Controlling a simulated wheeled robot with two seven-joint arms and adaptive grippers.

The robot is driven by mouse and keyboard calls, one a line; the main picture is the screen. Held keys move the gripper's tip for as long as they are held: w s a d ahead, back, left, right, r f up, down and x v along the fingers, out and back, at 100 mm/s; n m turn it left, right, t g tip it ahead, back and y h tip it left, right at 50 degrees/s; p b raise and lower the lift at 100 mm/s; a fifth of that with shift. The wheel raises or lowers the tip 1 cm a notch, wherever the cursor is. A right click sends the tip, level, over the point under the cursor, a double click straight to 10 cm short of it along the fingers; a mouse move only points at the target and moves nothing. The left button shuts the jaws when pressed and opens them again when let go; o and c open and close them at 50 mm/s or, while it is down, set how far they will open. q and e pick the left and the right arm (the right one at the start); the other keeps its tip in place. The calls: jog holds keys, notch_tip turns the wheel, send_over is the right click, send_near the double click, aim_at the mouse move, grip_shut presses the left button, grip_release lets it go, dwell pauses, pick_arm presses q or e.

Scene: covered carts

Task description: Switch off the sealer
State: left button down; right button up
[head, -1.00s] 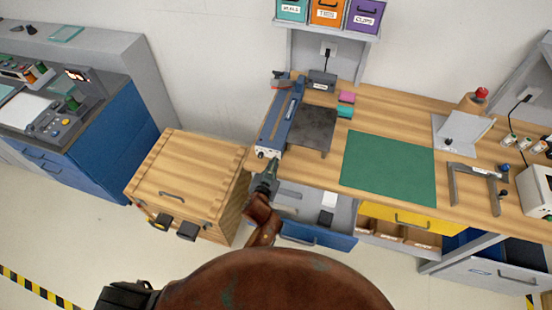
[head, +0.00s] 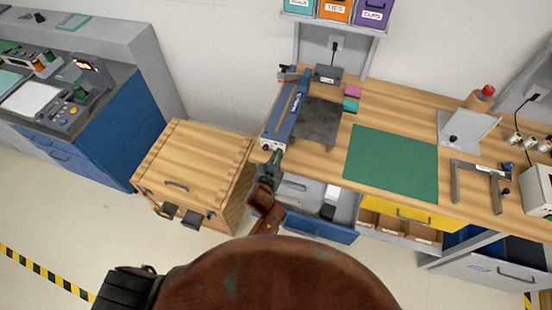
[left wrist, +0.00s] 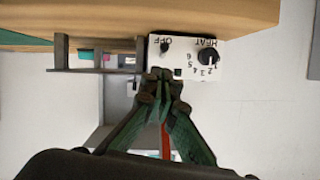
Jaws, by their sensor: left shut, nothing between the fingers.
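The sealer (head: 288,112) is a long blue device at the left end of the wooden bench, with a white front panel. In the left wrist view the white panel (left wrist: 185,62) appears upside down. It has a black HEAT knob (left wrist: 207,56) with numbers, and the word OFF at its other end. My left gripper (head: 275,158) is shut and empty, right at the front panel. In the left wrist view its fingertips (left wrist: 160,76) overlap the panel's edge near the OFF end and hide part of it. I cannot tell whether they touch. My right gripper is not in view.
A dark plate (head: 318,122) lies beside the sealer, and a green mat (head: 392,163) to its right. A wooden-topped cart (head: 190,165) stands left of the bench. An open drawer (head: 318,226) is below the sealer. Labelled bins (head: 337,10) hang above.

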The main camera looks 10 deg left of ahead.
pick_arm(q)
jog(key=v, duration=1.1)
jog(key=shift+s, duration=0.4)
jog(key=shift+r, duration=0.1)
